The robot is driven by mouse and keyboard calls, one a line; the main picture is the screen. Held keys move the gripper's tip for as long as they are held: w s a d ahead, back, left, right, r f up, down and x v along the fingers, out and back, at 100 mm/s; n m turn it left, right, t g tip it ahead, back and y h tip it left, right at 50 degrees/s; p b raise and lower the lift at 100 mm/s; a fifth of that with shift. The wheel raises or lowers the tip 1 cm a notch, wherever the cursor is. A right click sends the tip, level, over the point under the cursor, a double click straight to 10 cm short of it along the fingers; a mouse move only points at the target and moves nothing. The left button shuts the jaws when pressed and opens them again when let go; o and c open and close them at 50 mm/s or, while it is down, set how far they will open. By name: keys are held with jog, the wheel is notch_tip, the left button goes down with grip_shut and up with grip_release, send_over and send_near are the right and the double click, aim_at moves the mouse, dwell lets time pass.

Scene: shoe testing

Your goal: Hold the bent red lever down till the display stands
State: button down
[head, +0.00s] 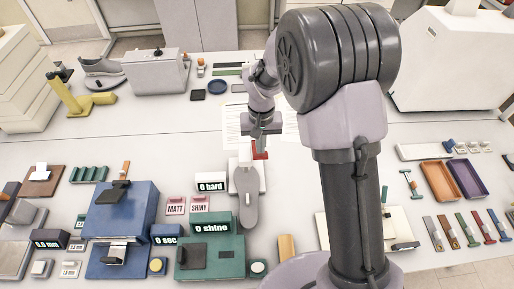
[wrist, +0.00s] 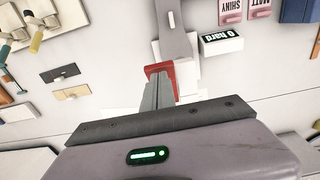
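The bent red lever (head: 261,154) stands at the far end of a white tester, behind a grey shoe sole (head: 245,188). In the wrist view the red lever (wrist: 158,70) shows around the tips of my gripper (wrist: 158,82). My gripper (head: 262,146) points down at the lever in the head view, its fingers together with nothing seen between them. Whether the tips press on the lever or hover just above it, I cannot tell. The display (head: 211,186) beside the sole reads "0 hard"; it also shows in the wrist view (wrist: 220,43).
White paper sheets (head: 236,122) lie under and behind the lever. Pink MATT (head: 175,206) and SHINY (head: 199,203) tags and a green "0 shine" device (head: 211,254) stand left of the sole. My arm hides the table to the right.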

jog(key=shift+f, duration=0.1)
notch_tip(320, 180, down, 13)
jog(key=b, duration=1)
jog(key=shift+b, duration=0.4)
dwell(0.7)
jog(key=shift+s+r, duration=0.15)
jog(key=shift+r, duration=0.1)
dwell(1.7)
notch_tip(320, 180, up, 8)
jog(key=p, duration=0.6)
notch_tip(320, 180, up, 3)
jog(key=shift+f+p, duration=0.2)
jog(key=shift+p, duration=0.75)
jog(key=shift+r+p, duration=0.6)
jog(key=shift+r, duration=0.2)
